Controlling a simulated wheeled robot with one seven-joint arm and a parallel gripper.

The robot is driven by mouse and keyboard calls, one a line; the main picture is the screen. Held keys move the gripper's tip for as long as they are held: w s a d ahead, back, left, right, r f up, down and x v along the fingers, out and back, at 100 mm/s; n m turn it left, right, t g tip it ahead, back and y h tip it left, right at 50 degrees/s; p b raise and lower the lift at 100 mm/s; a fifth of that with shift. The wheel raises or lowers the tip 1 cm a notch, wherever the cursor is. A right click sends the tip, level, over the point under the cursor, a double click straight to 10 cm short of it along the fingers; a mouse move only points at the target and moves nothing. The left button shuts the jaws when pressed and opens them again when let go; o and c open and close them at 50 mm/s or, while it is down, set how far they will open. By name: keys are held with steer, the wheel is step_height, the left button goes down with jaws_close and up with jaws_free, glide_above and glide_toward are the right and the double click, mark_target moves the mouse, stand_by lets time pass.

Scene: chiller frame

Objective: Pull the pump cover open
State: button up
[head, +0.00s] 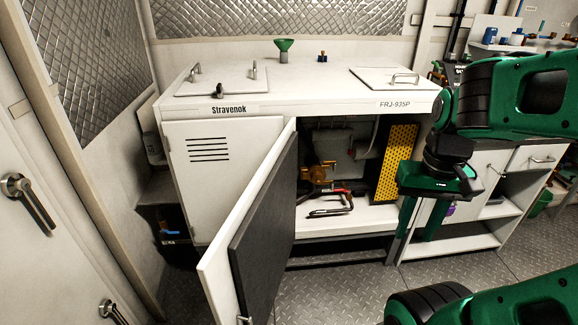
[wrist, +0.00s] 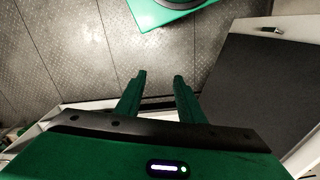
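The white cabinet's front door (head: 222,262) stands swung wide open toward me, its dark lining (head: 265,225) facing right. The lining also shows at the right of the wrist view (wrist: 268,90). Inside the opening is a brass-coloured pump-like part (head: 320,172). A yellow perforated panel (head: 397,160) stands upright at the right side of the opening; I cannot tell which panel is the pump cover. My gripper (head: 413,245) points down in front of the cabinet's right end, just right of the yellow panel. Its fingers (wrist: 159,77) are apart with nothing between them.
A red-handled tool (head: 330,205) lies on the cabinet floor. A green funnel (head: 284,48) stands on the cabinet top, near a lidded hatch (head: 390,78). A side counter with shelves (head: 500,210) is at the right. The metal floor (head: 340,285) in front is partly free.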

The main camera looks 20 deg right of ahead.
mark_target(318, 183)
steer(key=w+d+f+n+t+h, duration=0.1)
steer(key=w+d+f+t, duration=0.3)
steer(key=w, duration=1)
steer(key=w+d+f+n+t+h, duration=0.15)
steer(key=w+f, duration=0.45)
steer(key=w, duration=0.9)
steer(key=w+d+f+n+t, duration=0.25)
steer(key=w+f+t, duration=0.2)
steer(key=w, duration=0.95)
steer(key=w+a+f+t, duration=0.1)
steer(key=w+f+t, duration=0.2)
steer(key=w+f, duration=0.7)
steer(key=s+f+m+t+h, duration=0.3)
steer(key=s+f+t, duration=0.15)
steer(key=f, duration=0.65)
steer(key=shift+g, duration=0.25)
steer(key=x, duration=1)
steer(key=shift+w+d+r, duration=0.2)
steer(key=shift+w+d, duration=0.05)
steer(key=shift+d, duration=0.05)
jaws_close()
